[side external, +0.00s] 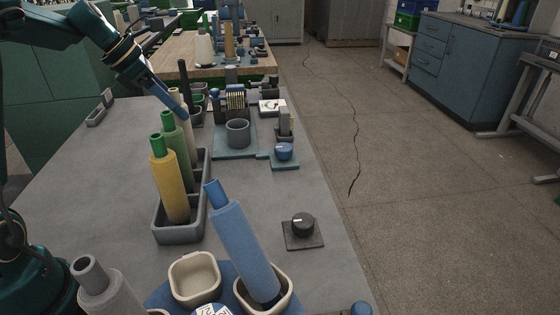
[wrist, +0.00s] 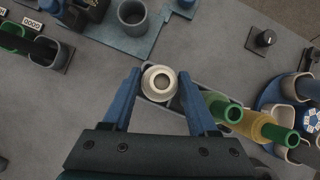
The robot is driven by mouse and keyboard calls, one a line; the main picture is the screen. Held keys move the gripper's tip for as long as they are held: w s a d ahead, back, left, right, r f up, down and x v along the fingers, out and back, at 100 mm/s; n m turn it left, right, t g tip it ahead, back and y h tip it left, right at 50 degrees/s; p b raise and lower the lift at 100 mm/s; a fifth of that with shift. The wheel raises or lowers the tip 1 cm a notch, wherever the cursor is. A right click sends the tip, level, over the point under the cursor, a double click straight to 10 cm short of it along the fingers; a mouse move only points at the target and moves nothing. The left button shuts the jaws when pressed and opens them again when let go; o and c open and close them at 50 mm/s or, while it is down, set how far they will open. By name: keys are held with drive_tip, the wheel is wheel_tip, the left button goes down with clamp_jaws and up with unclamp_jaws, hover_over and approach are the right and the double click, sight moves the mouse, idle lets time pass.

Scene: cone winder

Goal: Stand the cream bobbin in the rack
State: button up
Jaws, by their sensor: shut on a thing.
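My gripper (side external: 182,112) is shut on the cream bobbin (side external: 187,128), one blue finger on each side of it in the wrist view. The cream bobbin (wrist: 159,83) looks about upright over the end of the grey rack (side external: 180,236) farthest from the side camera. Its lower part is hidden behind a green bobbin (side external: 176,143), so I cannot tell whether its base is seated. The green bobbin and a yellow bobbin with a green top (side external: 170,187) stand in the rack. The rack's end rim (wrist: 146,92) shows beside the cream bobbin in the wrist view.
A blue bobbin (side external: 241,245) leans in a cream cup on a blue base at the front. An empty cream cup (side external: 195,277) is beside it. A grey cup (side external: 237,133) on a plate and a black knob (side external: 303,224) stand to the right. Bare table lies left of the rack.

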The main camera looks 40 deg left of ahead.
drive_tip(key=shift+f, duration=0.1)
idle(0.3)
drive_tip(key=shift+f, duration=0.4)
drive_tip(key=o, duration=1.3)
drive_tip(key=shift+o, duration=0.2)
drive_tip(key=v, duration=0.5)
drive_tip(key=shift+r, duration=0.1)
